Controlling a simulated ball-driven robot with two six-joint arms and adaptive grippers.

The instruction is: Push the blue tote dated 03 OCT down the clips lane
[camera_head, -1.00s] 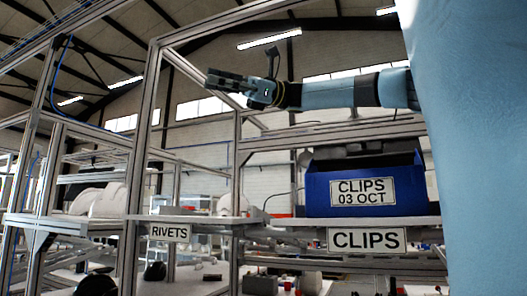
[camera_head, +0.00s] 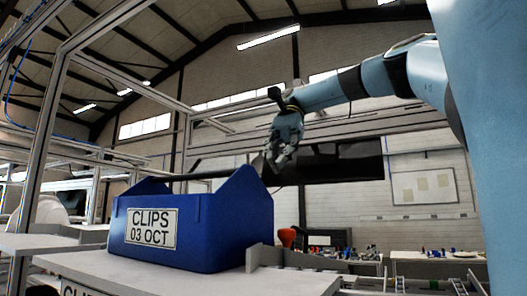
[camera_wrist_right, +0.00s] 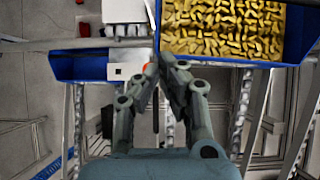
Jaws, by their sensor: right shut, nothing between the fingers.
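The blue tote (camera_head: 190,228) has a white label reading "CLIPS 03 OCT" (camera_head: 151,227). It stands upright on a pale shelf (camera_head: 130,272), whose "CLIPS" lane label (camera_head: 82,290) is cut off by the bottom edge. In the right wrist view the tote (camera_wrist_right: 240,62) is at the top right, filled with yellow clips (camera_wrist_right: 225,27). My right gripper (camera_head: 270,170) points down by the tote's right end, fingers together and empty. In the wrist view its fingertips (camera_wrist_right: 165,63) are beside the tote's corner; I cannot tell whether they touch. My left gripper is out of view.
Metal rack posts (camera_head: 43,160) stand at the left. A low grey rail (camera_head: 290,258) runs right of the tote. Another blue bin (camera_wrist_right: 80,67) shows at the left in the wrist view. A workbench with small items (camera_head: 435,256) is farther back.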

